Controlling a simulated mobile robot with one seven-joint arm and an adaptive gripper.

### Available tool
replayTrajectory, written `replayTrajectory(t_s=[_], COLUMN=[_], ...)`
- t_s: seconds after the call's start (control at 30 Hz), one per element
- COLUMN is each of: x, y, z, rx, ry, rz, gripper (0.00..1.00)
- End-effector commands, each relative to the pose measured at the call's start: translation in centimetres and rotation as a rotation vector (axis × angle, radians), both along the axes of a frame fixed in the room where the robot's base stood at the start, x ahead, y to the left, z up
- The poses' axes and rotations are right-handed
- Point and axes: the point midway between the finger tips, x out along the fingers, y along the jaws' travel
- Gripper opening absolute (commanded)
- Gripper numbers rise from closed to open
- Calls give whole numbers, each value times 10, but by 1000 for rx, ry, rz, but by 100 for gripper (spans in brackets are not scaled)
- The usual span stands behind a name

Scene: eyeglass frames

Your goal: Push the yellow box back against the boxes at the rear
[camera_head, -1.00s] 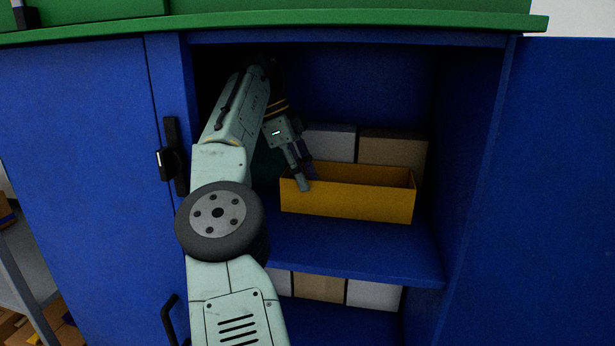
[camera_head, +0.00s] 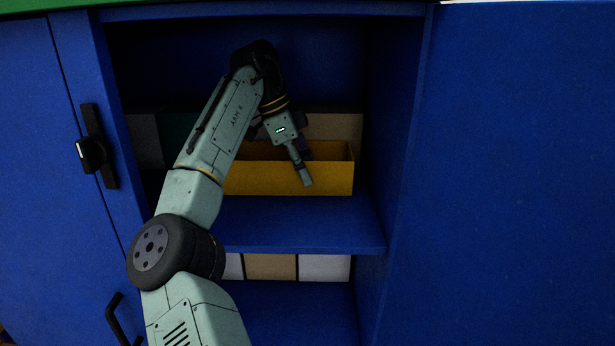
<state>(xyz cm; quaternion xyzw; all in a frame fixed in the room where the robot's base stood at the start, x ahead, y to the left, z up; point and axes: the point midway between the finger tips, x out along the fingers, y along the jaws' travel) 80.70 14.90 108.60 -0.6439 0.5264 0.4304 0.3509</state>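The yellow box (camera_head: 250,178) is an open-topped, long bin on the upper shelf of the blue cabinet. Its left end is at or behind my arm. The boxes at the rear, among them a tan box (camera_head: 340,127), a dark green box (camera_head: 175,142) and a grey box (camera_head: 143,140), stand behind it. Any gap between them and the yellow box cannot be told. My gripper (camera_head: 306,172) points down at the yellow box, right of its middle. One finger shows in front of the front wall; a dark part behind it is partly hidden. Contact and finger opening are unclear.
The blue shelf (camera_head: 300,228) is bare in front of the yellow box. The cabinet's right side wall (camera_head: 385,150) stands close to the box's right end. White and tan boxes (camera_head: 270,266) are on the lower shelf. A door with a black handle (camera_head: 92,153) is at left.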

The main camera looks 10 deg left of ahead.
Motion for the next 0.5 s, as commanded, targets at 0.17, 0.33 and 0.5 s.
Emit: replayTrajectory(t_s=[0.17,0.33,0.5], x=[1,1,1], y=[-6,-7,-7], z=[-13,-17,-17], rx=[0,0,0], ry=[0,-1,-1], rz=[-2,0,0], gripper=[27,27,27])
